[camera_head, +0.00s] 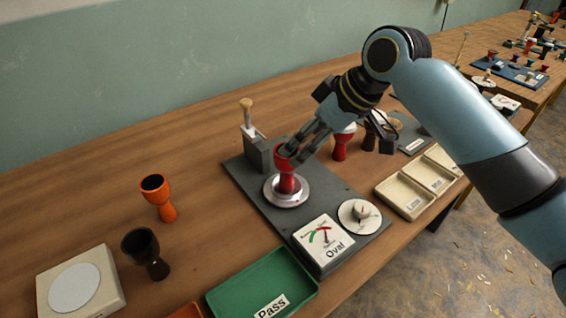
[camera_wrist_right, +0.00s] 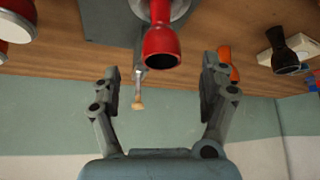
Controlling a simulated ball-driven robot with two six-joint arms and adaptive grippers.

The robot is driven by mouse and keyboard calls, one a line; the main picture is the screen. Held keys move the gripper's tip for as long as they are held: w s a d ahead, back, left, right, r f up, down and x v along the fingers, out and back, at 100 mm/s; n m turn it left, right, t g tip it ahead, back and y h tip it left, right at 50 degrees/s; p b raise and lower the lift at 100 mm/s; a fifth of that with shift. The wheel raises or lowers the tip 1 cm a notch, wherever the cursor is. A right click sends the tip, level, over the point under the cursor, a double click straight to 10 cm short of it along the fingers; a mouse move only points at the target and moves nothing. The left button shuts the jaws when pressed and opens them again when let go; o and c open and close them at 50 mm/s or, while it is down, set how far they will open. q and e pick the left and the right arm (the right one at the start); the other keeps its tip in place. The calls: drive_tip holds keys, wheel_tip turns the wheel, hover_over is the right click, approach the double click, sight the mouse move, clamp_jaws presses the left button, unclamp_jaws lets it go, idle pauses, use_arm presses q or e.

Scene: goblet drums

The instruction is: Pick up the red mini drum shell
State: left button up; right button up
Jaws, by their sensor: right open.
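The red mini drum shell (camera_head: 286,182) stands upright on a round silver plate (camera_head: 272,196) of the dark grey gauge board. In the right wrist view the red shell (camera_wrist_right: 161,42) shows its dark open mouth, centred between my fingers and just beyond their tips. My right gripper (camera_head: 297,152) comes in from the upper right, at the shell's top; in the wrist view my right gripper (camera_wrist_right: 161,66) is open, with a gap on both sides of the shell. Contact cannot be told in the head view. My left gripper is not in view.
A grey post block with a wooden knob (camera_head: 247,102) stands behind the shell. Another red drum (camera_head: 341,148) is close to its right. A dial box (camera_head: 324,247) and green tray (camera_head: 264,285) lie in front. Orange (camera_head: 163,200) and black (camera_head: 148,255) shells stand at left.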

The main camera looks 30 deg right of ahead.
sight(287, 170)
drive_tip(key=x, duration=0.6)
drive_tip(key=shift+w+a+f, duration=0.15)
drive_tip(key=shift+a, duration=0.1)
drive_tip(key=shift+w+f, duration=0.2)
drive_tip(key=shift+f, duration=0.05)
drive_tip(key=shift+c, duration=0.5)
drive_tip(key=c, duration=1.3)
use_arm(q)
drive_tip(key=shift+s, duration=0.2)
use_arm(e)
drive_tip(key=shift+r, duration=0.15)
